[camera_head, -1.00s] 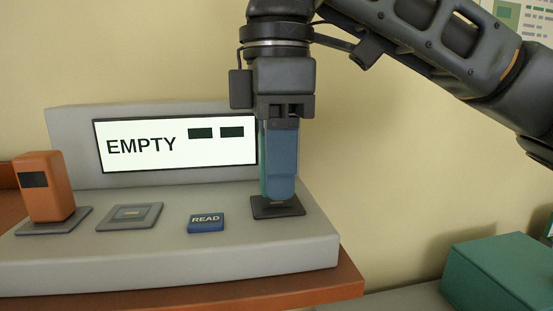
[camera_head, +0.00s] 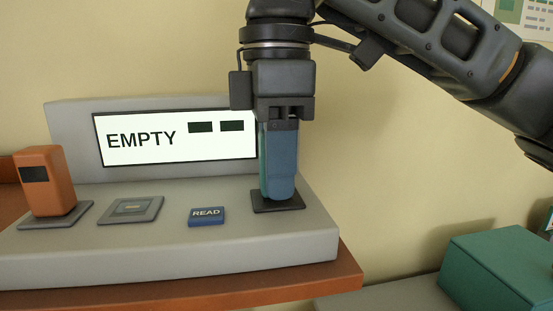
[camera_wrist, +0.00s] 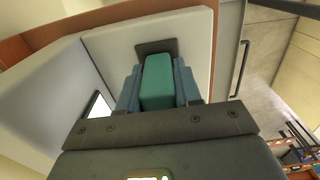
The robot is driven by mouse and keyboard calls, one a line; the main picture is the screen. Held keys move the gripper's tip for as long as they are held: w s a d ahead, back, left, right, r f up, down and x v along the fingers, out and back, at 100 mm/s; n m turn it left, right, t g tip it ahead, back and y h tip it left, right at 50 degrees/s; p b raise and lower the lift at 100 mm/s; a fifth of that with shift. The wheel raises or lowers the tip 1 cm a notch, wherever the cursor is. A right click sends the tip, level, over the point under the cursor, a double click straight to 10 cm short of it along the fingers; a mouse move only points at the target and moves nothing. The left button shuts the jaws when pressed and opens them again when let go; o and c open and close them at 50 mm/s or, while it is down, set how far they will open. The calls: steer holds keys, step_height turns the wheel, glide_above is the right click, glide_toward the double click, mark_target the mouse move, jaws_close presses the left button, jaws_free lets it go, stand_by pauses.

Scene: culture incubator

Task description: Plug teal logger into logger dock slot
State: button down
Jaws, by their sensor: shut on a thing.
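The teal logger (camera_wrist: 157,85) is upright between the two blue fingers of my gripper (camera_wrist: 158,92). In the head view only a thin teal edge of the logger (camera_head: 263,165) shows beside the near blue finger, which hides the rest. My gripper (camera_head: 279,190) is shut on the logger, pointing down. The logger's lower end is at the dark square plate (camera_head: 291,206) at the right of the grey dock (camera_head: 180,262). The plate's middle is hidden, so I cannot tell how deep the logger sits. The plate also shows in the wrist view (camera_wrist: 158,46).
The dock's screen (camera_head: 175,155) reads EMPTY. A blue READ button (camera_head: 206,216), a grey pad (camera_head: 131,210) and an orange block (camera_head: 45,181) on another plate stand to the left. A teal box (camera_head: 505,262) is at the lower right.

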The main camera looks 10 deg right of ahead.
steer(key=shift+f, duration=0.2)
steer(key=c, duration=0.7)
jaws_free()
step_height(320, 180, up, 8)
steer(key=shift+f, duration=0.1)
